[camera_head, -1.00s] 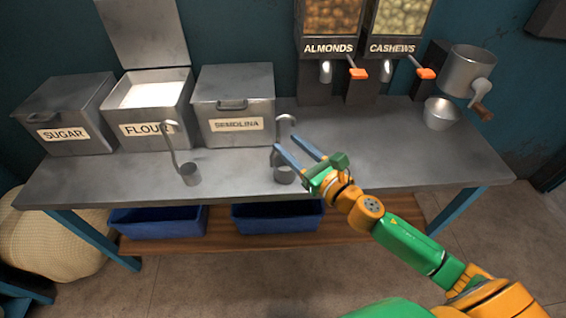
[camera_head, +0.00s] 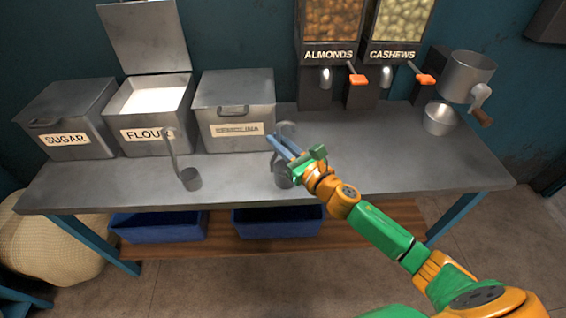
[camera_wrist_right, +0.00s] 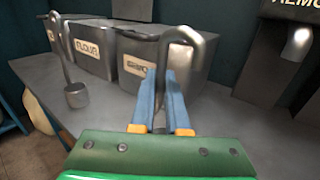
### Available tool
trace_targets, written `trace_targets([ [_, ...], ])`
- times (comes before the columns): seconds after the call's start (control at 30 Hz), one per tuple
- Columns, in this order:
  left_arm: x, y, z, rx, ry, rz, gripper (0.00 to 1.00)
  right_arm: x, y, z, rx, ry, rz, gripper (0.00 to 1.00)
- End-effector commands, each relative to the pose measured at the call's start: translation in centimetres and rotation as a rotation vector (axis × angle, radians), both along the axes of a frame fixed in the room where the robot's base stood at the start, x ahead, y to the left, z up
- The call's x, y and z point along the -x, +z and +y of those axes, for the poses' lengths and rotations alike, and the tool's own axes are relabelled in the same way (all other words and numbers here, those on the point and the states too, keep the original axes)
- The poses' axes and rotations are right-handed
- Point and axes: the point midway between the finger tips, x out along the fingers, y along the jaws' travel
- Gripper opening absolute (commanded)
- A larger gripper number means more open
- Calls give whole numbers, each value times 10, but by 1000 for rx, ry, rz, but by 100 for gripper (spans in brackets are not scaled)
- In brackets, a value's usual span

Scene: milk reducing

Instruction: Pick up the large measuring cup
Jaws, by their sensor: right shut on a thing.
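The large measuring cup (camera_head: 282,179) is a grey metal cup with a tall hooked handle. It stands at the front of the metal table, and my right arm partly covers it in the head view. My right gripper (camera_head: 278,142), with blue fingers, is shut on its upright handle. In the right wrist view the hooked top of the handle (camera_wrist_right: 190,34) rises above the fingers (camera_wrist_right: 164,80), and the cup's bowl is hidden. A similar measuring cup (camera_head: 190,179) stands to the left, apart from the gripper. My left gripper is not in view.
Sugar (camera_head: 66,118), open flour (camera_head: 150,108) and semolina (camera_head: 236,108) bins line the back of the table (camera_head: 380,160). Almond (camera_head: 328,55) and cashew (camera_head: 394,57) dispensers stand at the back right, beside a metal bowl (camera_head: 440,119).

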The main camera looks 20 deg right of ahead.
Motion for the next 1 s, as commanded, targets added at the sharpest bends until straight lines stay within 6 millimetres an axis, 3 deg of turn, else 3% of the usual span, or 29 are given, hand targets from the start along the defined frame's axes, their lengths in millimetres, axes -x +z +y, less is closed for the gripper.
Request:
trace_targets([
  [0.17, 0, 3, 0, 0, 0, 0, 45, 0, 5, 0, 2, 1, -2, 0],
  [0.37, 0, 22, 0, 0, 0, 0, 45, 4, 44, 0, 5, 2, -4, 0],
  [0.57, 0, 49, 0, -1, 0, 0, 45, 52, 99, 5, 4, 5, 1, 0],
  [0.77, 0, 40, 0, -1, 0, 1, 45, 116, 116, 9, 5, 4, 7, 0],
  [0.83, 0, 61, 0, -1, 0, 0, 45, 125, 131, 9, -2, -2, 9, 0],
  [1.0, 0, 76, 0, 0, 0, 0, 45, 137, 133, 11, -2, -2, 4, 0],
])
